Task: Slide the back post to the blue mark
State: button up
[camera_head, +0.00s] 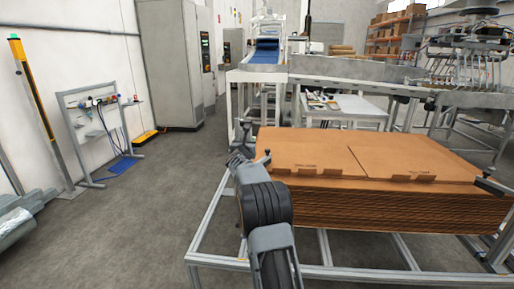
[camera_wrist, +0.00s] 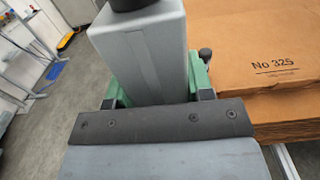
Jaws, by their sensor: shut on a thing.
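The back post (camera_wrist: 145,55) is a grey upright block with a dark top. In the wrist view it stands in the middle, with green parts (camera_wrist: 197,72) beside and behind it. My gripper (camera_wrist: 160,97) is shut on this post, with a finger on either side. In the head view my gripper (camera_head: 243,153) is at the back left corner of the cardboard stack (camera_head: 390,205), and my arm hides much of the post there. I cannot make out a blue mark in either view.
The stack lies on a metal frame (camera_head: 345,268), with a dark clamp-like part (camera_head: 490,182) at its right edge. A conveyor (camera_head: 350,76) and a white table (camera_head: 345,108) stand behind. The grey floor at left is open up to a stand (camera_head: 98,125).

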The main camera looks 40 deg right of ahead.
jog(key=shift+r, duration=0.2)
jog(key=o, duration=0.9)
jog(key=shift+o, duration=0.5)
jog(key=shift+w+d+f, duration=0.15)
jog(key=shift+d, duration=0.05)
jog(key=shift+o, duration=1.4)
jog(key=shift+a, duration=0.1)
jog(key=b+v, duration=0.3)
jog(key=v, duration=1.1)
jog(key=shift+w, duration=0.15)
